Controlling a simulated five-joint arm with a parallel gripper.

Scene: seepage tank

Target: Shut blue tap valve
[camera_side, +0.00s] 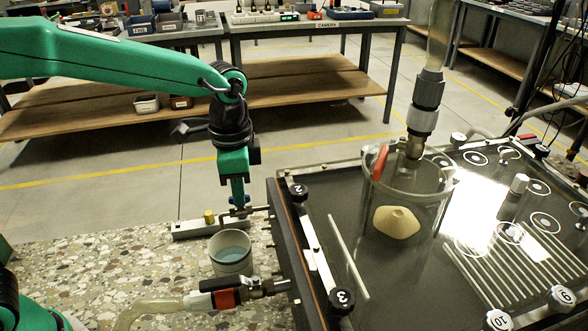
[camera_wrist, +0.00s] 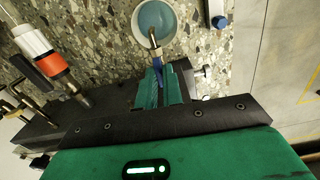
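The blue tap valve (camera_side: 244,200) is a small blue handle at the tank's left side, partly hidden by my gripper. In the wrist view, the blue handle (camera_wrist: 158,66) lies between my two green fingers, with a brass-coloured spout beyond it. My gripper (camera_side: 238,198) points down at the tap in the side view. In the wrist view my gripper (camera_wrist: 160,84) has its fingers close on either side of the handle. I cannot tell whether they press on it.
A cup of bluish liquid (camera_side: 231,252) stands just below the tap. A red valve with a black lever (camera_side: 226,297) and a hose lies nearer the camera. The tank (camera_side: 300,222) with numbered knobs fills the right side. The speckled surface left of the cup is clear.

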